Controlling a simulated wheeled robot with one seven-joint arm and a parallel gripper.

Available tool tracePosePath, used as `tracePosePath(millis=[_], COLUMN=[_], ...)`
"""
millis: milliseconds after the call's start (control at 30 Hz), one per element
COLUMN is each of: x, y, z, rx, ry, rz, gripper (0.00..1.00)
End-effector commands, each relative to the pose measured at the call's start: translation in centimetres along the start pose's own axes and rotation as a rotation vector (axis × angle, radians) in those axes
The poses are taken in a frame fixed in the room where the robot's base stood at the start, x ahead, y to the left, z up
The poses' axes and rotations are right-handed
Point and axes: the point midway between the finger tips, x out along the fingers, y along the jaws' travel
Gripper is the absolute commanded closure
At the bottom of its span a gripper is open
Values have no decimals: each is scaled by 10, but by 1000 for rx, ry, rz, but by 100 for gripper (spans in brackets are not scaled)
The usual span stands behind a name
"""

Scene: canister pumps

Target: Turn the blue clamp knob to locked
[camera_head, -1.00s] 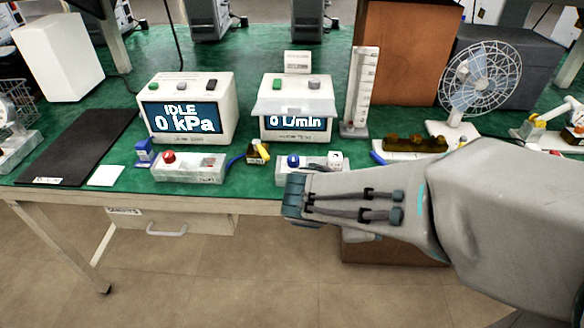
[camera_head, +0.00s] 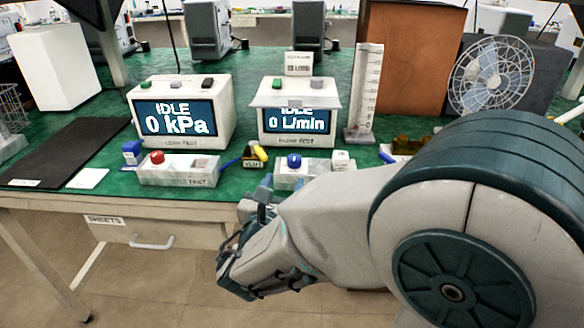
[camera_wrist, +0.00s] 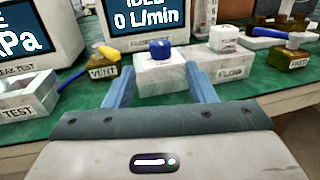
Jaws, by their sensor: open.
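The blue clamp knob (camera_head: 294,160) sits on a white block labelled FLOW (camera_head: 290,180) in front of the flow tester, which reads IDLE, 0 L/min. In the wrist view the blue knob (camera_wrist: 160,48) stands on top of the white block (camera_wrist: 162,74), ahead of my gripper and between the lines of its two fingers. My gripper (camera_wrist: 162,82) is open and empty, its fingers spread toward the block, apart from the knob. In the head view my gripper (camera_head: 250,200) is in front of the bench edge; its fingertips are partly hidden.
A pressure tester (camera_head: 180,115) stands left, with a red-knobbed TEST block (camera_head: 180,172) before it. A yellow-handled VENT block (camera_wrist: 102,70) is close left of the FLOW block. A white cube (camera_wrist: 222,38) sits at its right. A measuring column (camera_head: 364,95) stands behind right.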

Motion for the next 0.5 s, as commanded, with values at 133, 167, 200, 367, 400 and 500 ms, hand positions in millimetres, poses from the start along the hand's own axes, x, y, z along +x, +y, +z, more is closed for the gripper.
tracePosePath(millis=[133, 167, 200, 367, 400, 500], x=[34, 39, 46, 69, 73, 79], y=[-1, 0, 0, 0, 0, 0], z=[-2, -2, -2, -1, -1, -1], rx=[1, 1, 1, 2, 1, 2], ry=[0, 0, 1, 1, 1, 1], rz=[-5, -4, -4, -2, -2, -2], gripper=[50, 50, 50, 50, 50, 50])
